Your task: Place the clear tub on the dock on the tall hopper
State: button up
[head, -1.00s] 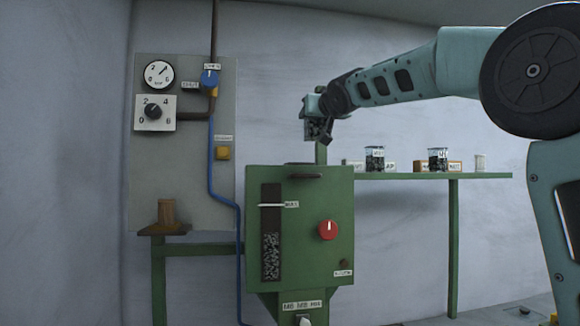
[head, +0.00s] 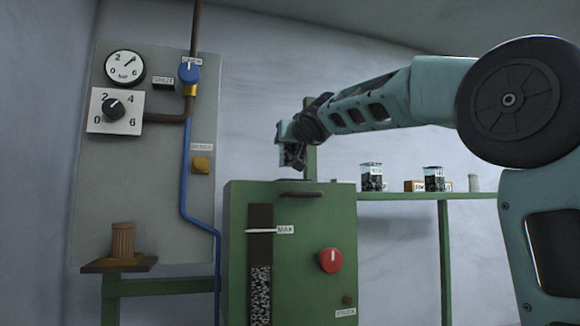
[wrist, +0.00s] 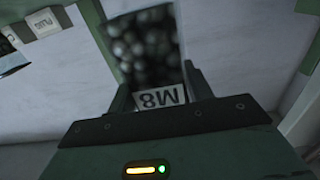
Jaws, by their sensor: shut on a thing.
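My gripper (head: 291,142) is shut on a clear tub (head: 294,157). The tub also shows in the wrist view (wrist: 145,45), with dark pieces inside and a white label reading M8. The tall hopper (head: 240,250) is a green cabinet with a dark level window, a MAX mark and a red knob. My gripper holds the tub just above the hopper's top, with a small gap in the head view. The dock on top shows only as a thin dark edge (head: 293,180); most of it is hidden by the low viewing angle.
A green post (head: 310,150) rises behind the gripper. A green shelf (head: 400,195) at right carries two other tubs (head: 371,177) (head: 434,178) and small boxes. A grey panel (head: 140,200) with gauge, dial and blue valve hangs at left. A brown cylinder (head: 122,240) stands on a small ledge.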

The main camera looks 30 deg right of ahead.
aim_at(294, 153)
jog(key=shift+f+b, duration=1.1)
jog(key=shift+f, duration=0.8)
jog(key=shift+f, duration=0.2)
jog(key=o, duration=1.3)
jog(key=shift+r, duration=0.15)
jog(key=b+v, duration=0.5)
jog(key=v, duration=0.7)
jog(key=shift+s, duration=0.1)
